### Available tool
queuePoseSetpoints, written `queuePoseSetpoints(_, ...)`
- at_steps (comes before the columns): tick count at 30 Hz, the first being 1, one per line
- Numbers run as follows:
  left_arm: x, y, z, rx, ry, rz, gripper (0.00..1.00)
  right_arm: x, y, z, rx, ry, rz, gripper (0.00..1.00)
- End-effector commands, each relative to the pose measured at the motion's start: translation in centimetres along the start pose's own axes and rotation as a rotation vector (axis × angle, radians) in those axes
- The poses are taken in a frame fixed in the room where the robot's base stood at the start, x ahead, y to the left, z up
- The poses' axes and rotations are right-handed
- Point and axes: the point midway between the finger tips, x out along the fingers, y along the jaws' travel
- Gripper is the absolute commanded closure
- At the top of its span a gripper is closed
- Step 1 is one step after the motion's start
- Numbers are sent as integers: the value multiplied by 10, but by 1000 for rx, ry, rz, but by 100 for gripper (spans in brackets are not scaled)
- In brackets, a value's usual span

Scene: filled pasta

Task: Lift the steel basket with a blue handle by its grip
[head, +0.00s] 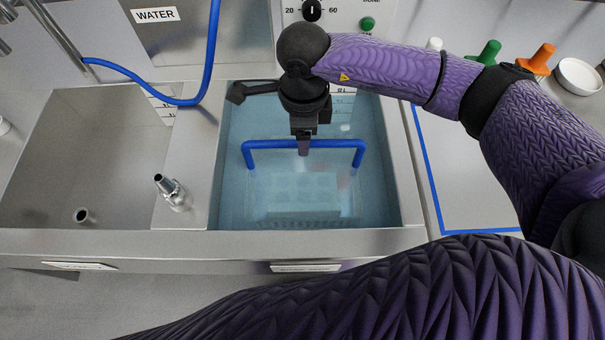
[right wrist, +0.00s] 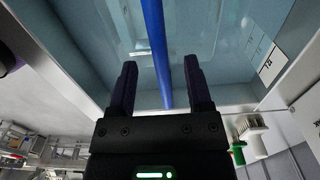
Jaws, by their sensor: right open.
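The steel basket (head: 302,197) sits in the water-filled tank, its body blurred under the water. Its blue handle (head: 255,145) rises above it as a wide bar with two bent-down ends. My right gripper (head: 304,150) points down at the middle of the handle bar. In the right wrist view the blue handle (right wrist: 157,50) runs between the two open fingers of my right gripper (right wrist: 160,88), closer to the right finger. My left gripper is not in view.
The tank (head: 395,160) has steel rims around it. An empty sink (head: 95,150) and a metal nozzle (head: 172,190) lie to the left. A blue hose (head: 140,92) hangs behind. Green (head: 489,53) and orange (head: 541,60) handled items and a white dish (head: 579,76) stand at the right.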

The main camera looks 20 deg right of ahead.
Motion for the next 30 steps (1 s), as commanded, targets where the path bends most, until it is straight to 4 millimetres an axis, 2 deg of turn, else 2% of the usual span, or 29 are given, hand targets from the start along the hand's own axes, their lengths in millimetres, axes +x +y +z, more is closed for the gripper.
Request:
queuePoseSetpoints(3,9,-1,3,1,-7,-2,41,27,0,-1,2,2,4,36)
queuePoseSetpoints(5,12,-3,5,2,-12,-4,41,37,0,-1,1,1,4,36)
queuePoseSetpoints(11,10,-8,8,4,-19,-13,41,39,-1,-1,-1,0,0,36)
queuePoseSetpoints(14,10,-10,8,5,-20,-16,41,39,-1,-1,0,0,0,52)
queuePoseSetpoints(18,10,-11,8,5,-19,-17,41,39,-1,-1,0,0,0,82)
queuePoseSetpoints(21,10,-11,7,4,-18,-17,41,39,-1,-1,0,0,0,100)
queuePoseSetpoints(30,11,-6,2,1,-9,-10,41,39,-1,-1,0,-1,0,100)
